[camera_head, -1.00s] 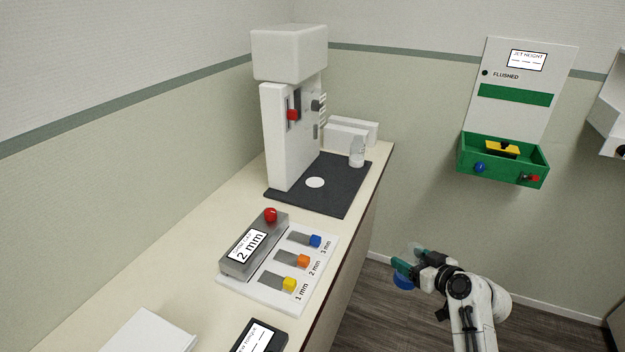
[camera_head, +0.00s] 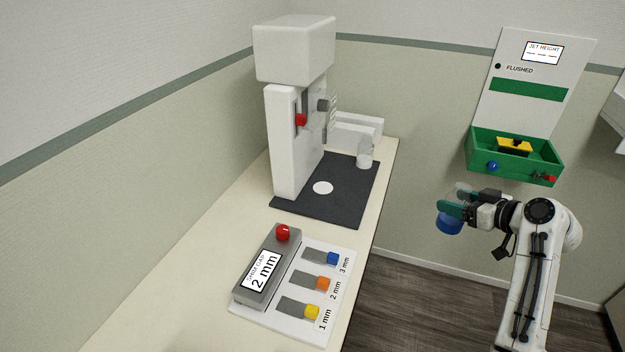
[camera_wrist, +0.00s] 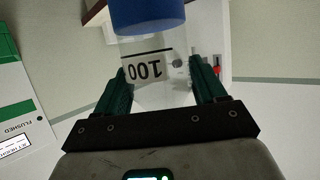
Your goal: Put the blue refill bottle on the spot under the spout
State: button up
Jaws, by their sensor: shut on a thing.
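A clear bottle with a blue end (camera_head: 449,223) is held in my gripper (camera_head: 454,206), off the counter's right side, above the floor. Its blue end points down in the head view. In the wrist view the bottle (camera_wrist: 148,68) sits between the two green fingers, with an upside-down "100" marking. My gripper (camera_wrist: 160,80) is shut on it. The white round spot (camera_head: 323,188) lies bare on a dark mat (camera_head: 345,207) beside the white dispenser (camera_head: 287,140). The spout itself is hard to make out.
A gap block with a red knob (camera_head: 282,233) and several coloured tabs are nearer. A green wall tray (camera_head: 480,150) hangs behind my gripper.

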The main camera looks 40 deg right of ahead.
aim_at(322, 186)
jog(key=i, duration=1)
